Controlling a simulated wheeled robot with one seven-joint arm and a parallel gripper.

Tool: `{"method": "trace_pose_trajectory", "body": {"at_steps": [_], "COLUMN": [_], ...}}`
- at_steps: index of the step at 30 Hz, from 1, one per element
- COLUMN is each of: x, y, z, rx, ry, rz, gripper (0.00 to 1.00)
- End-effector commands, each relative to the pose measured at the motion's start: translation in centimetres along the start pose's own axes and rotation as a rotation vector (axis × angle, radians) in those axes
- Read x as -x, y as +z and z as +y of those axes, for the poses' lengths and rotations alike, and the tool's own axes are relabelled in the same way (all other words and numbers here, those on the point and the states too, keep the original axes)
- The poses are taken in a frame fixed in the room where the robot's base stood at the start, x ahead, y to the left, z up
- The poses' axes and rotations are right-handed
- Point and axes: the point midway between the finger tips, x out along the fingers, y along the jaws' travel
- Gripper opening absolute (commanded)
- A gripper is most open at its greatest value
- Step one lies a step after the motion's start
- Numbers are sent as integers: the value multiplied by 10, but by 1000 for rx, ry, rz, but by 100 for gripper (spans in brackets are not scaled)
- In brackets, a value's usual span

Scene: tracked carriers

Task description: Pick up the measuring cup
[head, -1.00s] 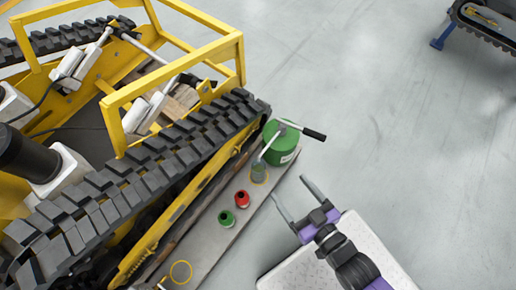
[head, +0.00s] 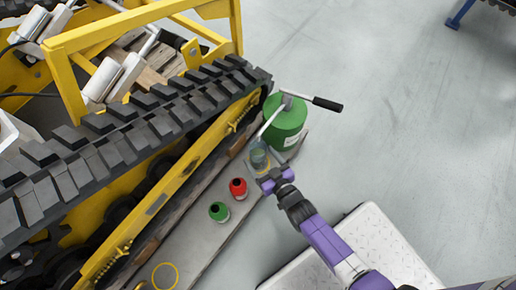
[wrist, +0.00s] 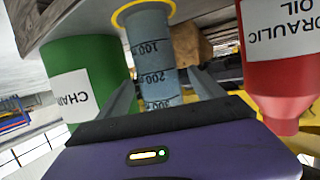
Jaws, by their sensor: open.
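The measuring cup (head: 258,157) is a clear bluish cylinder standing on the grey plank beside the tracked carrier, near the large green can. In the wrist view the measuring cup (wrist: 151,45) appears upside down, with dark graduation marks and a yellow ring around its base end. My gripper (head: 264,170) is at the cup in the head view. In the wrist view my gripper (wrist: 162,88) is open, with one finger on each side of the cup. I cannot tell whether either finger touches it.
The green can (head: 285,125) with its lever handle stands close behind the cup. A red bottle (head: 238,188) and a green bottle (head: 219,211) stand nearby on the plank (head: 200,240). The carrier's black track (head: 130,150) runs alongside. Open floor lies to the right.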

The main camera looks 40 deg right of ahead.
Motion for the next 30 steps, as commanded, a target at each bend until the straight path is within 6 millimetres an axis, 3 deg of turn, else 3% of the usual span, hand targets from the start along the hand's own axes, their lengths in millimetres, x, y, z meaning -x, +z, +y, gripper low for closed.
{"method": "trace_pose_trajectory", "body": {"at_steps": [13,21,30], "x": [-51,-56,-55], "y": [7,4,4], "z": [3,2,2], "rx": [0,0,0], "ry": [2,1,1], "rz": [1,-1,-1], "gripper": [77,77,20]}}
